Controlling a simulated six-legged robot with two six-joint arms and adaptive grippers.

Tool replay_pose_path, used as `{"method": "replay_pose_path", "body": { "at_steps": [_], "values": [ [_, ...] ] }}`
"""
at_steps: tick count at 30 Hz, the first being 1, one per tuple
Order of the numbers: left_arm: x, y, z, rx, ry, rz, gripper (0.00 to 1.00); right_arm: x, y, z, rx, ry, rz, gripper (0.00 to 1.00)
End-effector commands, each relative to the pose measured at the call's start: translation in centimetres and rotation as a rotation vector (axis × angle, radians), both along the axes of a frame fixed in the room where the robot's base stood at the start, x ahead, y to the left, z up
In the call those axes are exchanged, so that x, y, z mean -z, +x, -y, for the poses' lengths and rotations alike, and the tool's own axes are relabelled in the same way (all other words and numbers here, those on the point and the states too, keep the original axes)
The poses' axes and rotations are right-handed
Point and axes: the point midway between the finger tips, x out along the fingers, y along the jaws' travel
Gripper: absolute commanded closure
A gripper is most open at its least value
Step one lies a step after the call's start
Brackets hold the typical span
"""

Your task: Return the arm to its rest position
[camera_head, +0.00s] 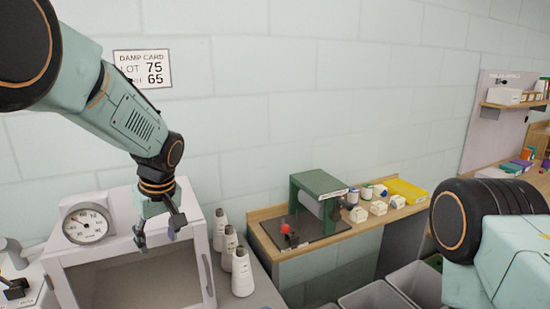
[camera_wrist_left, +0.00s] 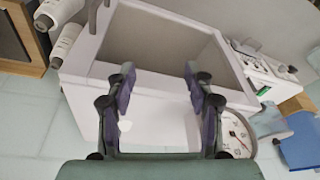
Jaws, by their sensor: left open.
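My left arm comes in from the upper left in the head view. Its gripper (camera_head: 157,229) hangs in front of the upper part of a white box-shaped cabinet (camera_head: 208,262) with a recessed front. The gripper is open, and nothing shows between its fingers. In the left wrist view, the two fingers (camera_wrist_left: 160,90) are spread apart with the white cabinet (camera_wrist_left: 85,65) behind them. Part of my right arm shows at the right edge of the head view, but its gripper is out of sight.
A round dial gauge (camera_head: 88,224) sits on the cabinet's left. Several white bottles (camera_head: 242,272) stand to its right. Farther right, a wooden bench (camera_head: 265,215) holds a green-framed device (camera_head: 320,195), small white items and a yellow tray (camera_head: 406,190). Grey bins (camera_head: 378,297) stand below.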

Motion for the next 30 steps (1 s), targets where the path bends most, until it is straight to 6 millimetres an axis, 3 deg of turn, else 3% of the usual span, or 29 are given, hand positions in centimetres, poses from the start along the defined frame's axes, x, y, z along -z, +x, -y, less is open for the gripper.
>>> {"method": "replay_pose_path", "body": {
  "at_steps": [1,5,8,12,15,21,27,30],
  "values": [
    [2.5,-0.9,0.1,0.034,-0.014,-0.026,0.47,0.0,0.0,0.0,0.000,0.000,0.000,0.60],
    [9.2,-3.9,0.8,0.146,-0.058,-0.074,0.47,0.0,0.0,0.0,0.000,0.000,0.000,0.60],
    [14.8,-7.5,1.4,0.244,-0.098,-0.110,0.47,0.0,0.0,0.0,0.000,0.000,0.000,0.60],
    [21.4,-13.9,2.2,0.371,-0.147,-0.145,0.47,0.0,0.0,0.0,0.000,0.000,0.000,0.60],
    [25.2,-19.3,2.5,0.457,-0.175,-0.169,0.47,0.0,0.0,0.0,0.000,0.000,0.000,0.60],
    [29.2,-29.9,2.8,0.606,-0.192,-0.202,0.47,0.0,0.0,0.0,0.000,0.000,0.000,0.60],
    [29.6,-38.2,2.4,0.723,-0.176,-0.235,0.47,0.0,0.0,0.0,0.000,0.000,0.000,0.60],
    [29.7,-40.8,2.2,0.774,-0.160,-0.244,0.47,0.5,0.0,0.0,0.000,0.000,0.000,0.60]
  ]
}}
